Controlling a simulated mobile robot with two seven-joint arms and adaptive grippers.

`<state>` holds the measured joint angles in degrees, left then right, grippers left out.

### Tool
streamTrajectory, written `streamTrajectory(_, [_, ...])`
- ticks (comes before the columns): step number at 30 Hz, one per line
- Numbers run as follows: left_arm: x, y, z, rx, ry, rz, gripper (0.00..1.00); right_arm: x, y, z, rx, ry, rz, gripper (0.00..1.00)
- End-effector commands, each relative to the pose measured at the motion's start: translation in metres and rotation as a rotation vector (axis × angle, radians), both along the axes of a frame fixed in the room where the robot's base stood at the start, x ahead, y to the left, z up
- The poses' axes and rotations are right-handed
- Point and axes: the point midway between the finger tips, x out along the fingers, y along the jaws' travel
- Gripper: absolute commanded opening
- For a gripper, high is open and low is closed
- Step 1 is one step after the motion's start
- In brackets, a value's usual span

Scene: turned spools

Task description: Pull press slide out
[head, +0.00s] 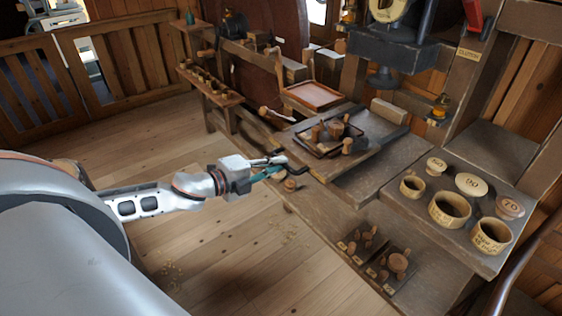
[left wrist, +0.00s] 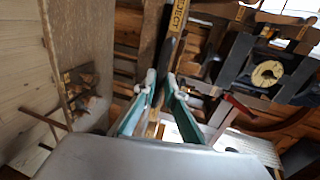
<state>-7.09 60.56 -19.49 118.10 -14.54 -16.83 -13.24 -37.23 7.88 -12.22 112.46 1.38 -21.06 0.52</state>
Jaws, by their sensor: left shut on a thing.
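The press slide (head: 359,163) is a grey board lying on the bench below the dark press head (head: 385,50). A dark tray (head: 318,151) with several brown turned spools (head: 336,130) rests on it. A dark bar handle (head: 293,165) juts from the slide's near left end. My left gripper (head: 277,163) is at this handle, its teal fingers closed on it; the exact grip is small in the head view. The left wrist view shows the two fingers (left wrist: 161,82) close together, with the held part hard to make out. My right gripper is not in view.
Labelled wooden cups (head: 449,208) stand on the right shelf. Small trays of spools (head: 375,257) sit below the bench front. A brown empty tray (head: 315,96) is behind the slide. The wooden floor (head: 225,250) left of the bench is clear apart from shavings.

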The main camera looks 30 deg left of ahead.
Motion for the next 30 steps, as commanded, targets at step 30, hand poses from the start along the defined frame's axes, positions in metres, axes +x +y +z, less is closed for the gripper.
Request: streamTrajectory(30, [-0.0028,0.0014,0.0003,-0.001,0.0,0.001,0.18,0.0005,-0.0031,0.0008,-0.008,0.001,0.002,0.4])
